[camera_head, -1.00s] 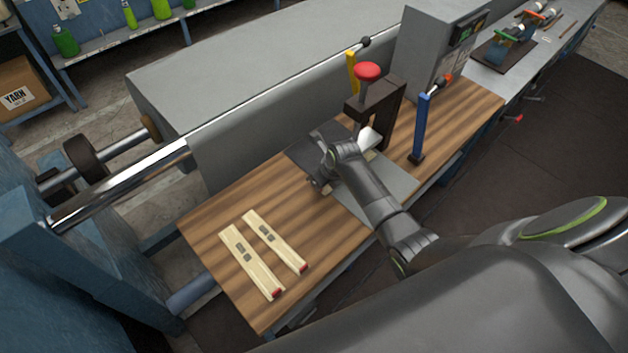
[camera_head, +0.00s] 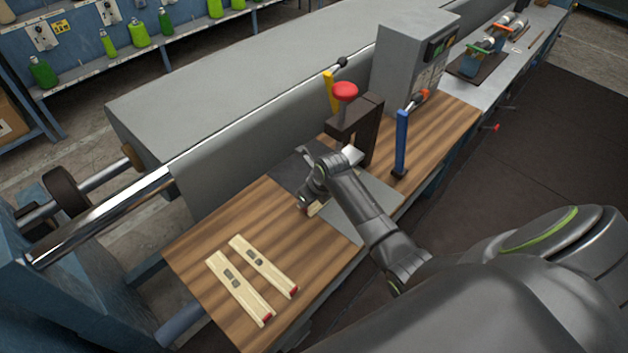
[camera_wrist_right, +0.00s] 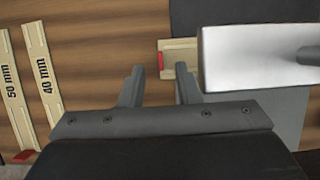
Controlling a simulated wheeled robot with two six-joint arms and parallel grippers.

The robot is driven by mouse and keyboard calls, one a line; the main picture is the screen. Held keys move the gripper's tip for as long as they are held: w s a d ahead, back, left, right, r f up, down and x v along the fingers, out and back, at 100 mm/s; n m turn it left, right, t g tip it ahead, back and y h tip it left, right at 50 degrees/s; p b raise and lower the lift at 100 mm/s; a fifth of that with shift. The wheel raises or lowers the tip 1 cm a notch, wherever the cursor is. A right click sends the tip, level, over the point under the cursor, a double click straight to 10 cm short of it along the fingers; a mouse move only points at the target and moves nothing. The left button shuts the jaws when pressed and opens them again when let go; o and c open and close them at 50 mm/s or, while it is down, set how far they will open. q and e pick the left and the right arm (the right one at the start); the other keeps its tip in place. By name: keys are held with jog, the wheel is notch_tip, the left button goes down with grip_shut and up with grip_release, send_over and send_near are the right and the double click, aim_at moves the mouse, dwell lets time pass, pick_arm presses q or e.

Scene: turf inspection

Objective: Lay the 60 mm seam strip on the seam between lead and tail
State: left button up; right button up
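A cream strip with a red end (camera_wrist_right: 180,58) lies along the line between the dark sheet (camera_wrist_right: 187,16) and the light grey sheet (camera_wrist_right: 292,112) in the right wrist view. Its red end sticks out past the sheets over the wood, and its other end is hidden by a white plate (camera_wrist_right: 255,60). Its label cannot be read. In the head view a bit of it (camera_head: 318,208) shows beside my right gripper (camera_head: 304,202). The right fingers (camera_wrist_right: 160,78) are spread, close to the red end, with nothing gripped. My left gripper is not in view.
Strips marked 50 mm (camera_wrist_right: 14,95) and 40 mm (camera_wrist_right: 44,80) lie on the wooden table (camera_head: 205,240). A dark press frame (camera_head: 366,125) with a red knob (camera_head: 345,91) stands behind my gripper. A blue lever (camera_head: 401,145) stands to its right.

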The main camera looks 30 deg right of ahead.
jog(key=b+v, duration=0.1)
jog(key=v, duration=1.3)
jog(key=shift+a, duration=0.15)
